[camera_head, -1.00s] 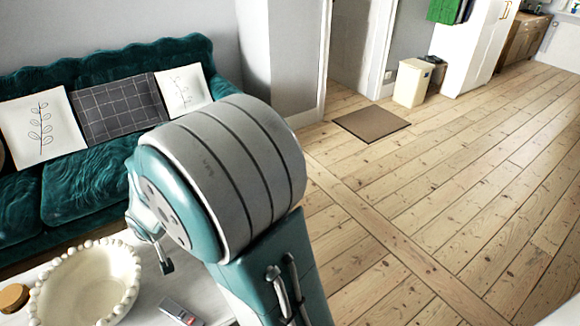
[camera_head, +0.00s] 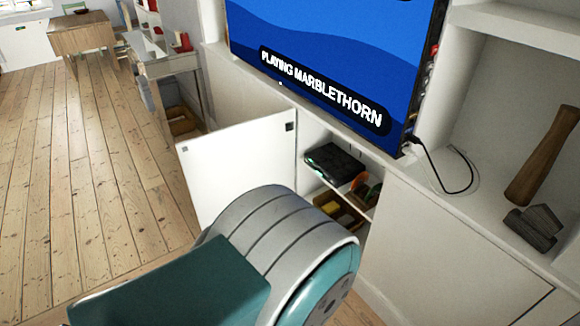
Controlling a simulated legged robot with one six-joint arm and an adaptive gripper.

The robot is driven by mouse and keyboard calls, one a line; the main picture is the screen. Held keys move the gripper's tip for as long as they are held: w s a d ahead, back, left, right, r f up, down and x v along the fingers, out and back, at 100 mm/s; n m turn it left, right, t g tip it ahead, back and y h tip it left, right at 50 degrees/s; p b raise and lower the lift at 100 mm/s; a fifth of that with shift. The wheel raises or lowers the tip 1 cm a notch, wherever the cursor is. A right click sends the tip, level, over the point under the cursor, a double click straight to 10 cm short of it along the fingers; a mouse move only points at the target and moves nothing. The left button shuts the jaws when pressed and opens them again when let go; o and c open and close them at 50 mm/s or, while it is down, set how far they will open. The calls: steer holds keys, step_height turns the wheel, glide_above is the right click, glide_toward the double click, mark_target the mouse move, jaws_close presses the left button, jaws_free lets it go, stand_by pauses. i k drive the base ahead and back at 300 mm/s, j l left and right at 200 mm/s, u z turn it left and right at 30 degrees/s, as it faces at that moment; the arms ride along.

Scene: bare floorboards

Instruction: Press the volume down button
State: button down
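No volume down button can be made out in the current view. A TV screen (camera_head: 330,50) stands on a white cabinet at the top and shows a blue picture with the words "PLAYING MARBLETHORN". My arm's links fill the lower middle and hide part of the cabinet front. My gripper is out of view.
An open white cabinet door (camera_head: 240,165) juts out left of the shelves, which hold a black device (camera_head: 336,162). A desk (camera_head: 165,66) stands behind. Bare floorboards (camera_head: 75,190) lie free at left.

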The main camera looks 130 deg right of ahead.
mark_target(422, 95)
steer(key=z, duration=4.55)
